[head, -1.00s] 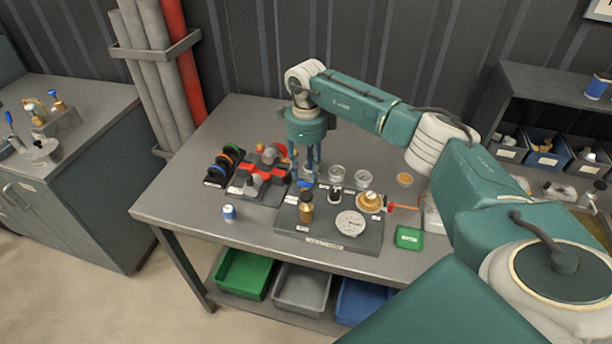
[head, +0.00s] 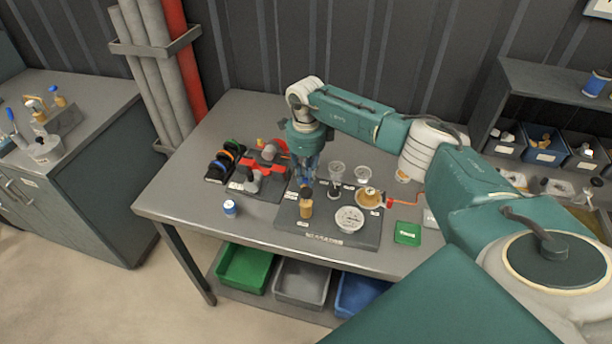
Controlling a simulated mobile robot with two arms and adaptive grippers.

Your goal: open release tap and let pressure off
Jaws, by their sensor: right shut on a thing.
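My right gripper (head: 305,174) points down over the back left of the grey pump plate (head: 325,237). Its fingers are shut on a small blue-topped tap (head: 305,185), which they largely hide. A brass cylinder with a dark top (head: 306,207) stands just in front of it. A round white gauge (head: 349,218) lies at the plate's front right. A brass part (head: 369,197) with a red-ended lever sits at the plate's right. The tap's angle and the gauge reading are too small to tell. My left gripper is out of view.
A red and dark fixture (head: 262,172) and several coloured rings (head: 222,163) are left of the plate. A small blue and white pot (head: 230,208) stands near the front edge. Clear jars (head: 337,170) stand behind the plate.

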